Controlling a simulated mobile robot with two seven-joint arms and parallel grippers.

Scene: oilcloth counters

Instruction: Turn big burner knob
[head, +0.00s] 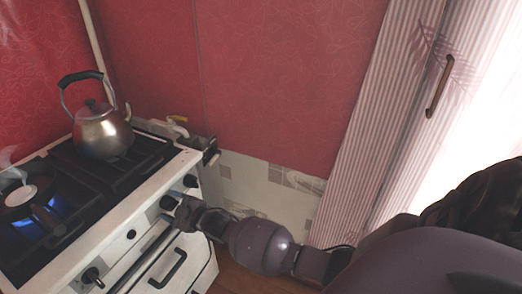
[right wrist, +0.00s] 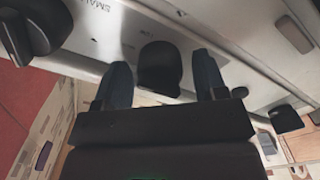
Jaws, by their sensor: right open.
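The stove (head: 75,265) has a white front panel with several dark knobs. My right gripper (head: 180,209) is at this panel, by the dark knob (head: 168,202) that is second from the right end. In the right wrist view, its two fingers are open on either side of a black knob (right wrist: 160,68), with visible gaps on both sides. A larger-looking black knob (right wrist: 35,25) is at the upper left, near printed lettering that starts "SMALL". No label for the big burner is readable. My left gripper is not in view.
A metal kettle (head: 102,130) stands on the back right of the stove. A blue flame burns at the left burner (head: 30,212) under a dark pan. An oven handle (head: 167,268) lies below the knobs.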

